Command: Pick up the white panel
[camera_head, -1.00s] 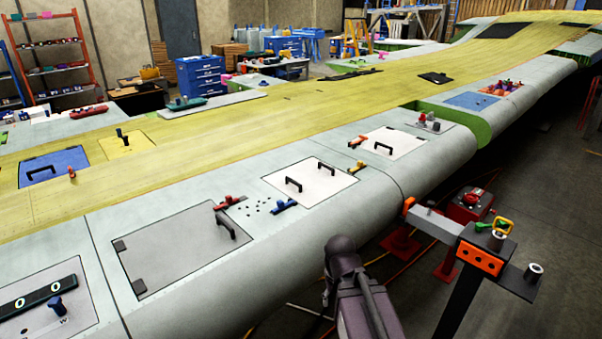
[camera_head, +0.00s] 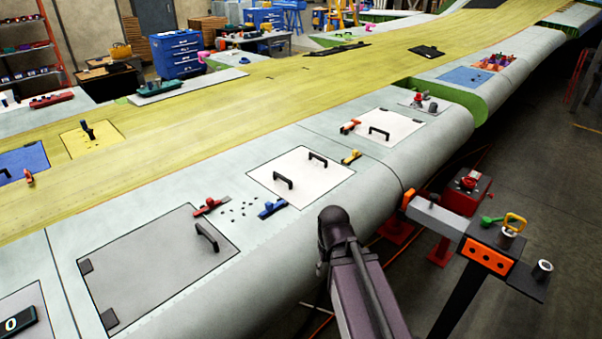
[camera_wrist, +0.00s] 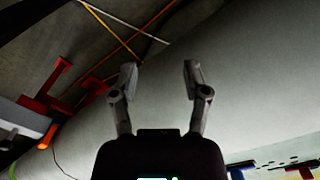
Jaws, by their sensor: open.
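A white panel (camera_head: 301,177) with two black handles lies flat in the grey wing edge, near the middle of the head view. A second white panel (camera_head: 384,137) with one black handle lies further along to the right. My gripper (camera_wrist: 160,78) shows in the wrist view with its two fingers apart and nothing between them. It is over the rounded grey side of the wing and the floor. Neither white panel can be made out in the wrist view. In the head view my arm stands in front of the wing edge, apart from the panels, and the fingers are hidden.
A blue clamp (camera_head: 272,207), a red clamp (camera_head: 210,206) and a yellow clamp (camera_head: 351,157) sit around the two-handled panel. A grey panel (camera_head: 155,262) lies to the left. A stand with an orange block (camera_head: 486,257) and a red box (camera_head: 467,193) are at the right.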

